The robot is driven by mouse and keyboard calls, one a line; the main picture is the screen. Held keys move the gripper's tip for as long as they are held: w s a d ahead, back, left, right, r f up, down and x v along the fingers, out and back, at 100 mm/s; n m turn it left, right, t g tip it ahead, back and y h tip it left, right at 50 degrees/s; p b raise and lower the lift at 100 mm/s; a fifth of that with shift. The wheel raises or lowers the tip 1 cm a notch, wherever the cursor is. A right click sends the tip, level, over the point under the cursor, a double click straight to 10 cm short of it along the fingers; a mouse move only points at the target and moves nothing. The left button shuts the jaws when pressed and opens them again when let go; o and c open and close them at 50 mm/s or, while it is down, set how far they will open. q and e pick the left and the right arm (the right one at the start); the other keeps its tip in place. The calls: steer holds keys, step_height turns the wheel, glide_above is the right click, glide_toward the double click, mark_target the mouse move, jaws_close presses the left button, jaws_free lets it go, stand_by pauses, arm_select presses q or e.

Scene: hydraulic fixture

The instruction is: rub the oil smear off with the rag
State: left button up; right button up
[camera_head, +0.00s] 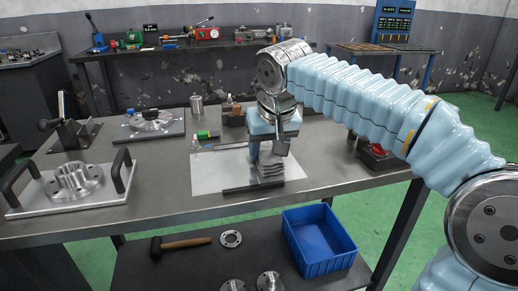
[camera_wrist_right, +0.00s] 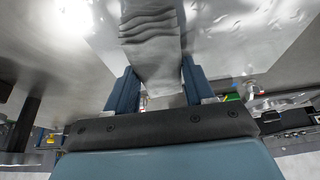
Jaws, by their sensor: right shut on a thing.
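The rag (camera_head: 270,172) is a grey, folded, wavy-edged cloth. My right gripper (camera_head: 268,152) is shut on it, pointing down over a pale metal plate (camera_head: 212,178) on the workbench. In the right wrist view the rag (camera_wrist_right: 150,45) hangs between the two blue fingers and reaches down to the shiny plate. The rag looks to be at the plate's surface, but I cannot tell how firmly it touches. I cannot make out the oil smear; the rag or gripper may cover it. My left gripper is not in view.
A dark bar (camera_head: 253,187) lies along the plate's front edge. A green-capped item (camera_head: 204,135) and bottles stand behind the plate. A flanged fixture with handles (camera_head: 75,182) is at left, a red-knobbed box (camera_head: 376,158) at right. A blue bin (camera_head: 318,240) sits below.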

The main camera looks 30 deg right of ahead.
steer(key=shift+r, duration=0.1)
steer(key=shift+w+a, duration=0.2)
steer(key=shift+a, duration=0.5)
steer(key=shift+w+a+f, duration=0.1)
steer(key=shift+w+a, duration=0.1)
steer(key=shift+a, duration=0.7)
steer(key=shift+w+a+f, duration=0.1)
steer(key=shift+w+a, duration=0.1)
steer(key=shift+a, duration=0.65)
steer(key=shift+w+a, duration=0.2)
steer(key=shift+a, duration=0.7)
steer(key=shift+w+a+r, duration=0.1)
steer(key=shift+w+a, duration=0.1)
steer(key=shift+a, duration=0.6)
steer(key=shift+w+a, duration=0.2)
steer(key=shift+a, duration=0.55)
steer(key=shift+s+d, duration=0.2)
steer(key=shift+d, duration=0.5)
steer(key=shift+s+d, duration=0.15)
steer(key=shift+d, duration=0.55)
steer(key=shift+s+d, duration=0.25)
steer(key=shift+d, duration=0.7)
steer(key=shift+s+d, duration=0.2)
steer(key=shift+d, duration=0.75)
steer(key=shift+s+d, duration=0.2)
steer(key=shift+d, duration=0.6)
steer(key=shift+s+d, duration=0.2)
steer(key=shift+d, duration=0.6)
